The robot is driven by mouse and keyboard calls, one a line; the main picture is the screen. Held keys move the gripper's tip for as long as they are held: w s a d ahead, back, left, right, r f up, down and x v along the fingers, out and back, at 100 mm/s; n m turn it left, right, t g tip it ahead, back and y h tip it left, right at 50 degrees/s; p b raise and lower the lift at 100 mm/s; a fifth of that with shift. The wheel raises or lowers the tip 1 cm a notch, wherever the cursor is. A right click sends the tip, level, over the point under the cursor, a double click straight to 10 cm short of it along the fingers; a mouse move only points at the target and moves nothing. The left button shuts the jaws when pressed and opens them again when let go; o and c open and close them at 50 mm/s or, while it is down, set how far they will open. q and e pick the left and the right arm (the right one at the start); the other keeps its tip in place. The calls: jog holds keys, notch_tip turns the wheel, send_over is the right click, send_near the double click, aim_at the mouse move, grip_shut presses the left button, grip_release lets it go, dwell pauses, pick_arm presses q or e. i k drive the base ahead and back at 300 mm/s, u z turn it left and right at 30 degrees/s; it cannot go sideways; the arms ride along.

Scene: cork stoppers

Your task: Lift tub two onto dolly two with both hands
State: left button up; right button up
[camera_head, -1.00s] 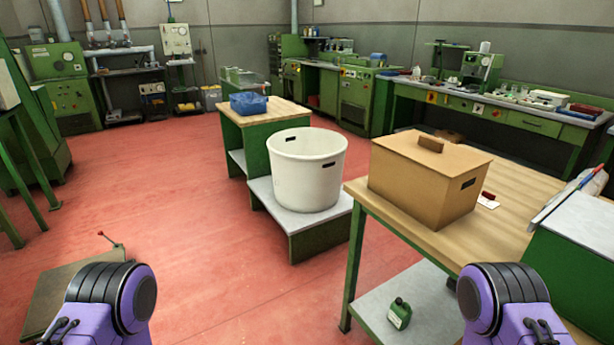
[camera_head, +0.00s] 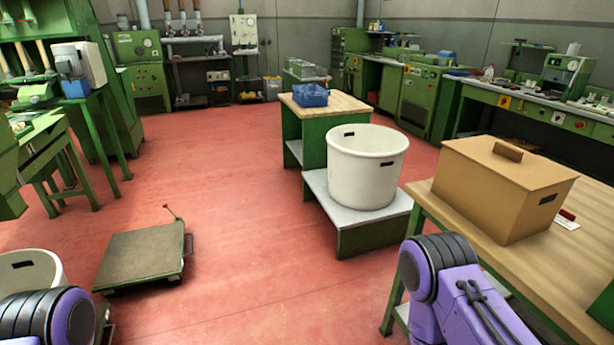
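A white tub (camera_head: 365,170) with dark hand slots stands upright on the low grey step (camera_head: 340,215) of a green bench. A second white tub (camera_head: 28,268) is partly in view at the lower left, its lower part hidden by my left arm. A flat dolly (camera_head: 140,257) with a dark top and a red-tipped lever stands empty on the red floor between them. I see no number on either tub or on the dolly. Only purple and black parts of my arms show at the bottom edge; both grippers are out of view.
A wooden-topped table (camera_head: 550,270) with a lidded cardboard box (camera_head: 505,190) stands close on the right. A blue crate (camera_head: 310,95) sits on the bench behind the first tub. Green machines line the left and back. The red floor (camera_head: 250,250) in the middle is clear.

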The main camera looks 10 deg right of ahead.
aim_at(142, 251)
jog(key=u, duration=0.05)
jog(key=i, duration=5.25)
jog(key=z, duration=2.85)
jog(key=i, duration=0.4)
jog(key=z, duration=0.1)
